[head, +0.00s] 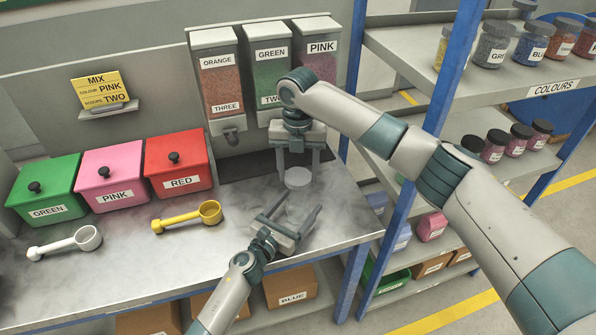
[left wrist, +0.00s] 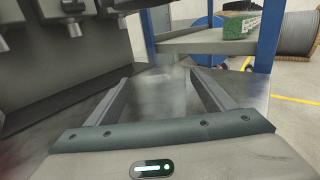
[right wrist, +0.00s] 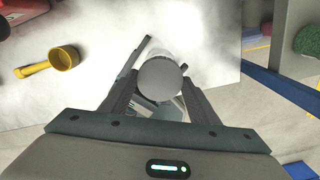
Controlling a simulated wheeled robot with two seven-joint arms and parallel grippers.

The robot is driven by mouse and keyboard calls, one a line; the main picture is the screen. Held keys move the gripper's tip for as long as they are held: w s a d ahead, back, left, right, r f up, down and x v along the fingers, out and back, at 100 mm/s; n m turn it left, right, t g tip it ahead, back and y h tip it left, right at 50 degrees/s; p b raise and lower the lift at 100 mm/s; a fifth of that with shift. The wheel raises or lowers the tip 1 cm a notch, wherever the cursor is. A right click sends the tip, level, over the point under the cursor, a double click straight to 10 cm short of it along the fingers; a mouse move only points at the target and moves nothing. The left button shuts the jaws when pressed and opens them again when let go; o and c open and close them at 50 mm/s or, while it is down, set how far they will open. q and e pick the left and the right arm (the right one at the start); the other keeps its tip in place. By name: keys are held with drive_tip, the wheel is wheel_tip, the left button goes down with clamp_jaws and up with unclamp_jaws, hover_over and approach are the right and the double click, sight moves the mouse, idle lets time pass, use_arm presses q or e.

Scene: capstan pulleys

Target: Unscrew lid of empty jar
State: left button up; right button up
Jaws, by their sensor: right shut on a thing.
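My right gripper (head: 298,178) points down over the counter, its fingers on either side of a pale round piece that looks like the jar's lid (head: 297,177). In the right wrist view the lid (right wrist: 160,78) is a grey disc between the fingertips. A pale, see-through shape borders it; I cannot make out the jar's body clearly or tell whether it touches the counter. My left gripper (head: 292,215) is low in front of it, fingers spread wide and empty. In the left wrist view the space between its fingers (left wrist: 160,85) shows no held thing.
Orange, green and pink dispensers (head: 268,70) stand behind. Green, pink and red boxes (head: 110,177) and white (head: 65,243) and yellow (head: 187,217) scoops are to the left. A blue shelf post (head: 408,180) and shelves with several jars (head: 495,50) are to the right.

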use_arm(q)
drive_tip(key=b+v, duration=0.1)
drive_tip(key=v, duration=1.1)
use_arm(e)
drive_tip(key=shift+f, duration=0.55)
use_arm(q)
drive_tip(key=shift+s, duration=0.15)
use_arm(e)
drive_tip(key=shift+s, duration=0.1)
